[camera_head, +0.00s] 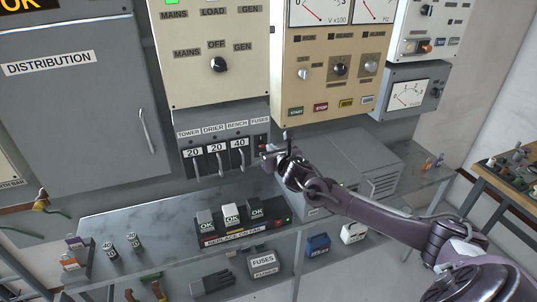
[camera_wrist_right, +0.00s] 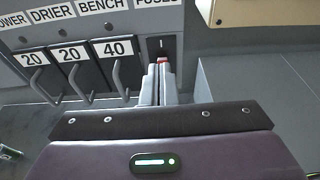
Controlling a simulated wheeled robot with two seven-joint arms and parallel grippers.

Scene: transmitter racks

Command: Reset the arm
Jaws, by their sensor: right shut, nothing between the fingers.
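My right arm (camera_head: 385,217) reaches in from the lower right in the head view. Its gripper (camera_head: 277,149) is at the right end of the fuse row on the grey fuse panel (camera_head: 200,119). In the right wrist view the gripper (camera_wrist_right: 161,74) has its fingers together and empty. The fingertips are just below a small dark switch (camera_wrist_right: 161,47) with a red part, under the FUSES label. I cannot tell whether they touch it. Left of them are three fuse holders with metal handles, marked 20, 20 and 40 (camera_wrist_right: 119,48). My left gripper is not seen.
A grey bench (camera_head: 125,222) below holds a tester (camera_head: 245,236) with blocks marked OK and several small parts. A grey box (camera_head: 365,160) stands behind my right forearm. A lower shelf holds a FUSES box (camera_head: 263,262). A wooden table (camera_head: 490,183) is at the right.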

